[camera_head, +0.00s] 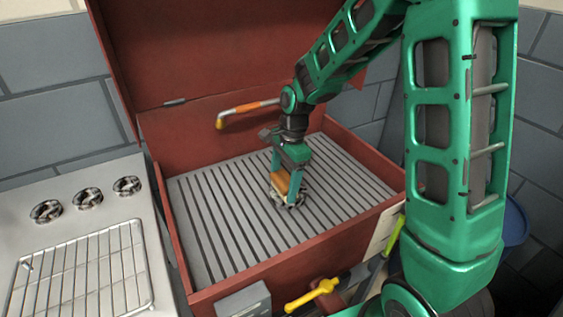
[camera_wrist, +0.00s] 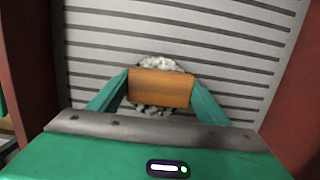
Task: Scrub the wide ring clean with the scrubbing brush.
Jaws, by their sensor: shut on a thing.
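My gripper (camera_head: 287,178) is shut on the scrubbing brush (camera_head: 283,184), a block with an orange-brown wooden back. In the wrist view the brush (camera_wrist: 160,88) lies crosswise between the two green fingers of my gripper (camera_wrist: 160,92). A round, mottled grey-white part, apparently the wide ring (camera_head: 290,201), lies on the slatted grate right under the brush. In the wrist view the ring (camera_wrist: 160,62) shows above and below the brush; its middle is hidden. The brush looks to be on or just over the ring; exact contact cannot be told.
The grate (camera_head: 215,225) fills a red open-lidded basin (camera_head: 250,262) and is otherwise bare. Several round metal parts (camera_head: 88,198) and a wire rack (camera_head: 85,270) are at left. A yellow tool (camera_head: 315,294) is at front.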

